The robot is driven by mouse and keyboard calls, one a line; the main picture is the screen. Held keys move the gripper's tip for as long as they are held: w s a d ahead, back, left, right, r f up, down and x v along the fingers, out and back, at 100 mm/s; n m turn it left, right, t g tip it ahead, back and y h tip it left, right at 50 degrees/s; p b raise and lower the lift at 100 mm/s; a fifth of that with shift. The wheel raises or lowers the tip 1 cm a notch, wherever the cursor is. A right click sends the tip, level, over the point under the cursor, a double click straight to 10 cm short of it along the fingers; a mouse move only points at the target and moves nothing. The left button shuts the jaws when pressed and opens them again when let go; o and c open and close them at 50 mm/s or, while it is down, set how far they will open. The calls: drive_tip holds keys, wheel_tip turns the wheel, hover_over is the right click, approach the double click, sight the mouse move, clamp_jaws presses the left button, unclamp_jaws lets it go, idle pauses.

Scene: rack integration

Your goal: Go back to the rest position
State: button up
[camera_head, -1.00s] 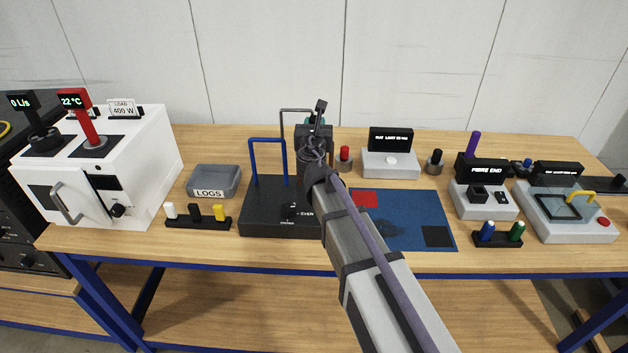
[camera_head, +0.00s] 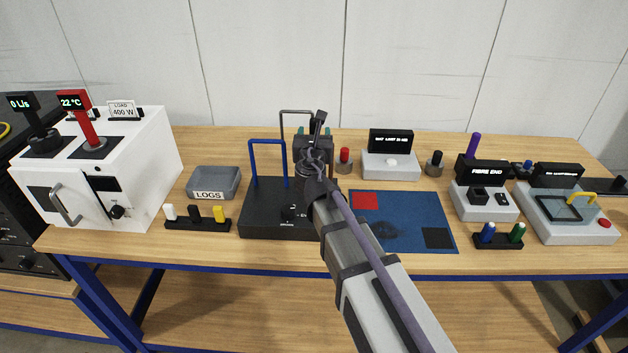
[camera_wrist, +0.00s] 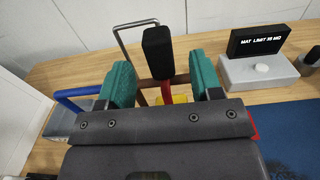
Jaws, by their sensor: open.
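My gripper (camera_wrist: 164,85) has two teal fingers standing apart in the wrist view, with nothing held between them. A black-topped post (camera_wrist: 158,55) on a red stem shows beyond the gap between the fingers; I cannot tell whether it touches anything. In the head view my gripper (camera_head: 314,132) is above the back right part of the black base (camera_head: 262,222), and my arm hides part of that base. The blue frame (camera_head: 267,143) and a grey frame (camera_head: 296,112) stand just left of and behind my gripper.
The grey LOGS tray (camera_head: 208,194) and white box (camera_head: 140,165) are left. The blue mat (camera_head: 405,215) lies right of my arm. The MAT LIMIT box (camera_head: 391,163), FIBRE END box (camera_head: 485,200) and another device (camera_head: 565,228) stand farther right. Bare wood lies along the front edge.

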drive_tip(key=s, duration=0.7)
drive_tip(key=shift+a, duration=0.45)
drive_tip(key=s+d+f+m+g+h, duration=0.25)
drive_tip(key=d+f+m+g, duration=0.2)
drive_tip(key=m, duration=0.65)
drive_tip(key=s+d+f+m+g+h, duration=0.2)
drive_tip(key=s+d+f+m+g, duration=0.25)
drive_tip(key=m, duration=0.55)
drive_tip(key=s+d+f+m+g+y, duration=0.2)
drive_tip(key=s+f+m+g+y, duration=0.4)
drive_tip(key=s+m, duration=0.7)
drive_tip(key=shift+s+d+f+m+g+y, duration=0.15)
drive_tip(key=shift+d+f+m+g+y, duration=0.2)
drive_tip(key=shift+f+g, duration=0.9)
